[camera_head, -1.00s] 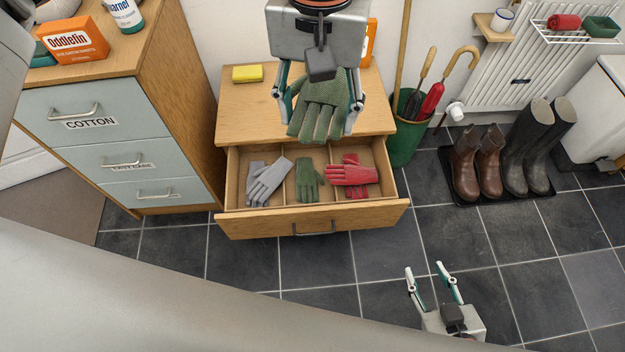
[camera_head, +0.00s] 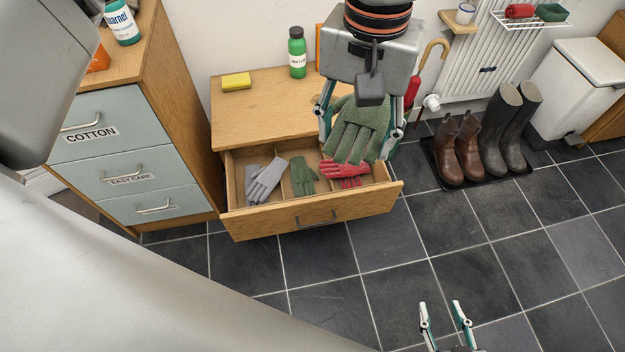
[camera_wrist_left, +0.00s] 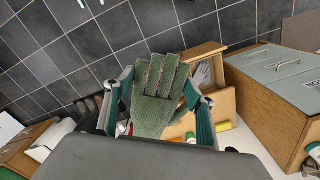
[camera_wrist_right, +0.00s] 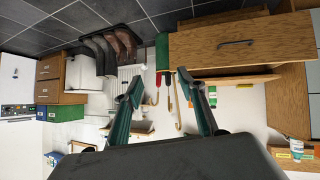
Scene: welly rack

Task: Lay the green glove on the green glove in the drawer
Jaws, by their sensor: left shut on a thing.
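My left gripper (camera_head: 360,118) is shut on a green glove (camera_head: 352,132), which hangs fingers down above the right part of the open drawer (camera_head: 318,217). The held glove (camera_wrist_left: 158,90) also shows between the fingers in the left wrist view. In the drawer, another green glove (camera_head: 302,176) lies in the middle compartment, left of the held one. Grey gloves (camera_head: 264,182) lie in the left compartment. Red gloves (camera_head: 345,172) lie in the right compartment, partly hidden behind the held glove. My right gripper (camera_head: 445,308) is open and empty over the floor at the bottom.
A blue-grey drawer unit (camera_head: 128,140) stands to the left. Boots (camera_head: 470,150) stand on a black tray at right. The tiled floor in front is clear.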

